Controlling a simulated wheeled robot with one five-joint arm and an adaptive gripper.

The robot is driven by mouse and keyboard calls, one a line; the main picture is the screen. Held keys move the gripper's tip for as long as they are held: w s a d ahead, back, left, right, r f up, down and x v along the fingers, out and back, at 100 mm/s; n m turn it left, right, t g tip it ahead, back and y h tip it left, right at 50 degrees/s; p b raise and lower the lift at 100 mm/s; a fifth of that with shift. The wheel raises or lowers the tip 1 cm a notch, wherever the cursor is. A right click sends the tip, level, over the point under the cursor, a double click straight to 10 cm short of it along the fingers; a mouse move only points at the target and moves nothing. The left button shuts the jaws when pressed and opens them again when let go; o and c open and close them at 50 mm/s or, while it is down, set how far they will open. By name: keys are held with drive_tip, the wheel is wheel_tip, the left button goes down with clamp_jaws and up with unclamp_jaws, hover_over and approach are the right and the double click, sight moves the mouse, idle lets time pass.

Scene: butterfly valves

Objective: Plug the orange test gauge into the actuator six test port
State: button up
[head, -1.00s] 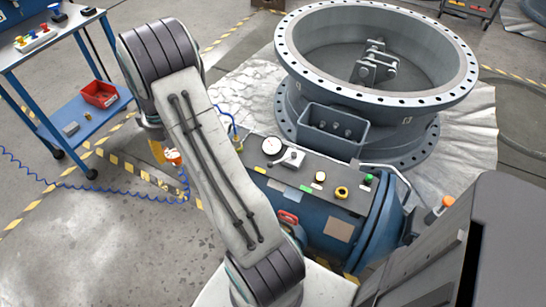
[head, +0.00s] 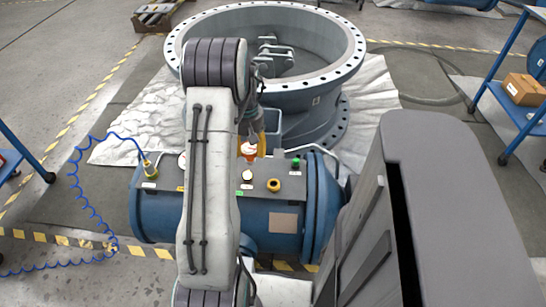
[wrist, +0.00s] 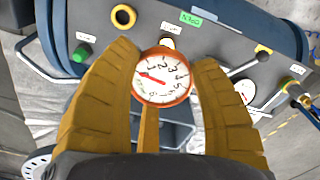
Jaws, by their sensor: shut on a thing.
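The orange test gauge (wrist: 162,77), with a white dial and a red needle, is between the yellow fingers of my gripper (wrist: 164,68), which is shut on it. In the head view the gauge (head: 248,149) shows in orange beside my arm, over the grey top panel of the blue actuator (head: 268,208). The panel carries a yellow-ringed fitting (wrist: 123,16), a green fitting (wrist: 83,52) and a pale fitting (wrist: 167,42) just beyond the gauge. Their small labels are unreadable, so I cannot tell the test port's number. The gauge's lower end is hidden.
A lever with a yellow tip (wrist: 262,50), a fixed dial gauge (wrist: 245,91) and a brass fitting with a blue hose (wrist: 296,91) are on the panel. A large flanged valve ring (head: 340,72) stands behind the actuator. Blue carts stand at both sides.

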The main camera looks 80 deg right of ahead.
drive_tip(key=s+f+m+b, duration=0.1)
drive_tip(key=s+f, duration=0.1)
drive_tip(key=s, duration=0.5)
wheel_tip(320, 180, down, 6)
drive_tip(key=b, duration=0.5)
drive_tip(key=shift+d+f, duration=0.2)
drive_tip(key=shift+f, duration=0.05)
drive_tip(key=shift+s+f+b, duration=0.1)
drive_tip(key=shift+f+b, duration=0.75)
drive_tip(key=shift+f, duration=0.45)
idle(3.6)
drive_tip(key=o, duration=1.5)
drive_tip(key=shift+r, duration=0.25)
